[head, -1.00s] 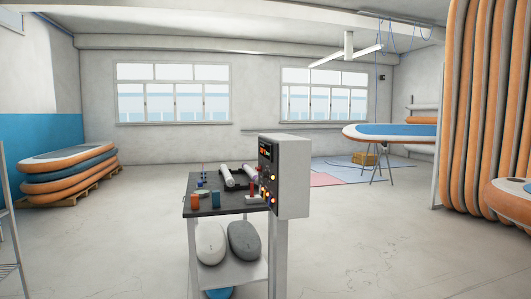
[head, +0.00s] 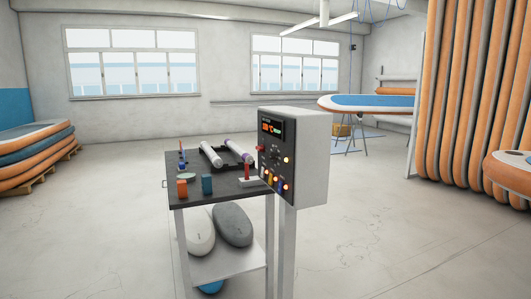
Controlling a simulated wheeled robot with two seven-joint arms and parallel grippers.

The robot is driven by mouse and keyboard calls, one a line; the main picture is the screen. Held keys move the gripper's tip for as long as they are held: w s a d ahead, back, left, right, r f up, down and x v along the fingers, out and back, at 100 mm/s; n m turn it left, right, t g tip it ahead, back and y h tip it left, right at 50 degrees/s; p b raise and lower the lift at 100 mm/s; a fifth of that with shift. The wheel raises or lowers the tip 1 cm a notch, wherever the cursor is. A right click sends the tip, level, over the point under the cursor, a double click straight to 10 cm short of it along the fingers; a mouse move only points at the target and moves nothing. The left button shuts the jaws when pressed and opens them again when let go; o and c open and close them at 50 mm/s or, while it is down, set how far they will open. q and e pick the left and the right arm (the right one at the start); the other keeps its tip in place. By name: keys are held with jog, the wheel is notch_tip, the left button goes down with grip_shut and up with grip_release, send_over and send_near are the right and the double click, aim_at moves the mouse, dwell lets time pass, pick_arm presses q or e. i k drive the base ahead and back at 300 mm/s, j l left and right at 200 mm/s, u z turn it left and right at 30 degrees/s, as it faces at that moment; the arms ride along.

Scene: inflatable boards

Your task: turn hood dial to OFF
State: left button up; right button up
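A white control box (head: 304,155) stands on a post at the right end of a small dark-topped table. Its dark panel (head: 275,160) faces left and towards me, with a lit red and green display (head: 271,128) at the top and several small lit knobs or buttons below. A small dial seems to sit mid-panel, but I cannot tell which control is the hood dial, and its labels and setting are too small to read. Neither of my grippers is in view.
The table (head: 222,200) holds an orange cup (head: 182,188), a blue cup (head: 207,184), white rolls and a red-handled tool (head: 247,172). Grey and white pads lie on its lower shelf. Boards are stacked at left (head: 35,155) and stand at right (head: 475,90). The floor around the table is clear.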

aim_at(272, 155)
jog(key=i+j+z, duration=0.15)
jog(key=i+j, duration=0.15)
jog(key=j, duration=0.3)
jog(key=i+j+z, duration=0.15)
jog(key=j, duration=0.45)
jog(key=i+j+z, duration=0.2)
jog(key=j, duration=0.45)
jog(key=i+j+z, duration=0.15)
jog(key=i+j, duration=0.15)
jog(key=j, duration=0.35)
jog(key=i+j+z, duration=0.15)
jog(key=j, duration=0.55)
jog(key=i+j+z, duration=0.15)
jog(key=j, duration=0.55)
jog(key=j+z, duration=0.2)
jog(key=j, duration=0.5)
